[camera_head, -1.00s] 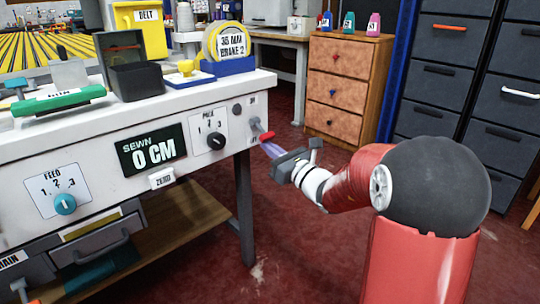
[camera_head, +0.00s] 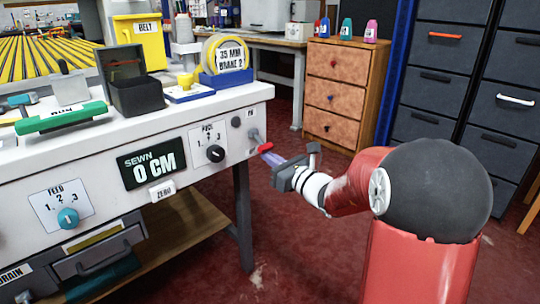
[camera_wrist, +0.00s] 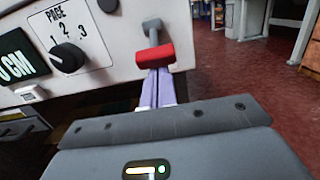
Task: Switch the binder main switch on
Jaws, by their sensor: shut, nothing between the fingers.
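The main switch is a grey lever (camera_head: 255,135) with a red handle (camera_head: 265,147) at the right end of the white binder's front panel. In the wrist view its red handle (camera_wrist: 155,57) sits below the grey stem (camera_wrist: 153,30), so the lever slants downward and out. My gripper (camera_head: 270,157) is shut, with its purple fingers together and empty. In the wrist view the fingertips (camera_wrist: 158,76) are just below the red handle, at or very near its underside. I cannot tell whether they touch. The small labels by the lever are unreadable.
A blue tape holder (camera_head: 230,79) stands on top. A wooden drawer unit (camera_head: 340,95) stands behind; red floor is open to the right.

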